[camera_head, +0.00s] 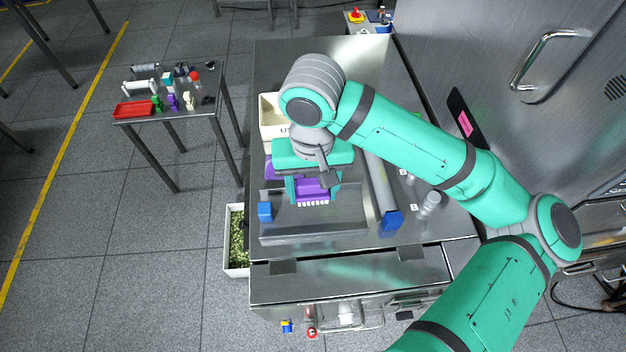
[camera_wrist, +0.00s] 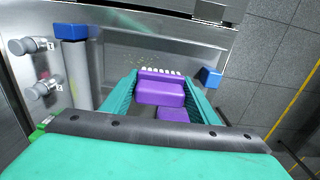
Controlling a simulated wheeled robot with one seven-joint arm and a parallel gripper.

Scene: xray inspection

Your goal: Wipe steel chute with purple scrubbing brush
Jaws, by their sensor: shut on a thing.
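The purple scrubbing brush (camera_head: 313,190) has a block-like body and a row of white bristles along its front edge. My gripper (camera_head: 312,187) is shut on it, and the brush also shows between the two teal fingers in the wrist view (camera_wrist: 160,92). The steel chute (camera_head: 340,222) is a shallow grey tray-like surface on the bench. The brush is over the chute, toward its back part. I cannot tell whether the bristles touch the steel. Small greenish specks show on the chute near the bristles in the wrist view (camera_wrist: 130,60).
A blue block (camera_head: 265,211) sits at the chute's left end. A cream bin (camera_head: 271,122) stands behind my gripper. A side table (camera_head: 205,108) with small items is at left.

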